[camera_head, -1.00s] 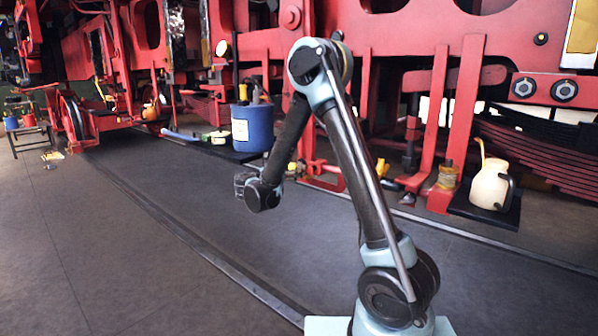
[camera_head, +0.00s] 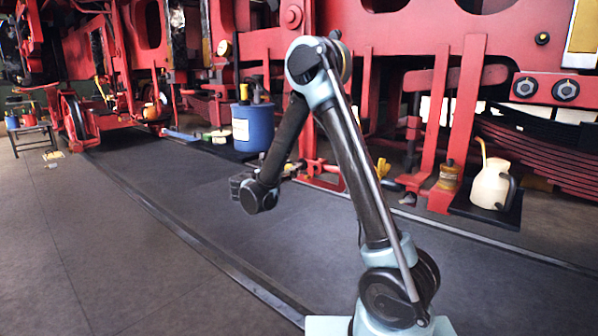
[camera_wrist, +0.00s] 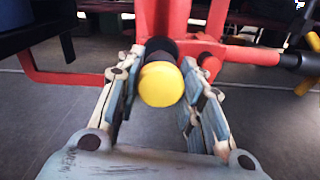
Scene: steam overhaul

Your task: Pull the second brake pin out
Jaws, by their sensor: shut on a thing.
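A brake pin with a round yellow head (camera_wrist: 161,84) and a dark collar behind it shows in the middle of the wrist view. My gripper (camera_wrist: 163,64) has a finger on each side of the pin and is shut on it. Behind the pin is a red brake linkage (camera_wrist: 167,18); I cannot tell how far the pin sits in it. In the head view my gripper (camera_head: 240,187) is at the lower left end of my arm, in front of the red frame, and the pin is too small to make out there.
A red crossbar (camera_wrist: 250,55) runs right of the pin, with a yellow part (camera_wrist: 308,86) at the edge. A blue bucket (camera_head: 252,127), a cream jug (camera_head: 490,186) and an amber bottle (camera_head: 448,175) stand near the locomotive. The floor (camera_head: 130,255) in front is clear.

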